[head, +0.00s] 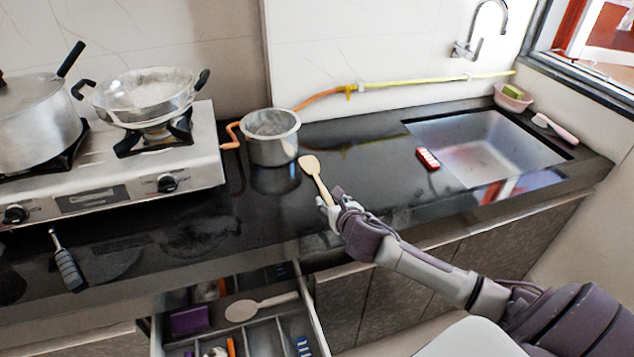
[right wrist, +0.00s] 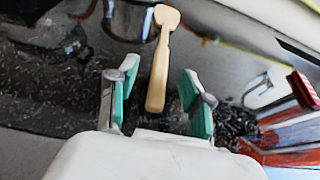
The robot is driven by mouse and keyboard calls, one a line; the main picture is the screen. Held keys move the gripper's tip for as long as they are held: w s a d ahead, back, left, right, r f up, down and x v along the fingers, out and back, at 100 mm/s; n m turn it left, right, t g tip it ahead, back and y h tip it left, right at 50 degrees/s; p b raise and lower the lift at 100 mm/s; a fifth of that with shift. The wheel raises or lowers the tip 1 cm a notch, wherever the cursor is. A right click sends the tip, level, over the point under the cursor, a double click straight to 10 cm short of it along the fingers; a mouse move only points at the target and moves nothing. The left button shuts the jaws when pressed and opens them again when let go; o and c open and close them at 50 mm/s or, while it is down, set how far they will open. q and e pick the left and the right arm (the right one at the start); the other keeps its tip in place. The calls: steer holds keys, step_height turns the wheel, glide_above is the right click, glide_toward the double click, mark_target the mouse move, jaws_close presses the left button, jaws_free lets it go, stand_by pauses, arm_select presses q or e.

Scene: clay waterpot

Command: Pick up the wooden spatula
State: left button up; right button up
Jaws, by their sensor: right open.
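The wooden spatula (head: 312,170) lies on the black counter, just right of the steel pot, with its handle toward my right gripper. In the right wrist view the spatula (right wrist: 160,62) stands out between the two green-padded fingers, its head pointing away. My right gripper (head: 332,206) is at the handle end in the head view. In the right wrist view my right gripper (right wrist: 160,100) is open, with a gap between each finger and the handle. My left gripper is not in view.
A steel pot (head: 272,150) stands left of the spatula. A stove (head: 205,150) with pans is further left. A red object (head: 428,159) lies by the sink (head: 490,150). Below the counter, an open drawer (head: 322,335) holds another pale spatula (head: 242,311).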

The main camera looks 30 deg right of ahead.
mark_target(325, 191)
steer(key=x, duration=0.4)
steer(key=shift+w+d+r, duration=0.1)
steer(key=shift+d+r, duration=0.05)
steer(key=shift+d, duration=0.05)
steer(key=shift+x, duration=1.1)
steer(key=shift+a+r, duration=0.1)
steer(key=shift+a, duration=0.05)
steer(key=shift+c, duration=0.3)
steer(key=shift+s, duration=0.25)
steer(key=shift+c, duration=1.4)
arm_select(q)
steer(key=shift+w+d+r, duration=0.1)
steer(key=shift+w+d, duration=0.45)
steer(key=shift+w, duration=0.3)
arm_select(e)
jaws_close()
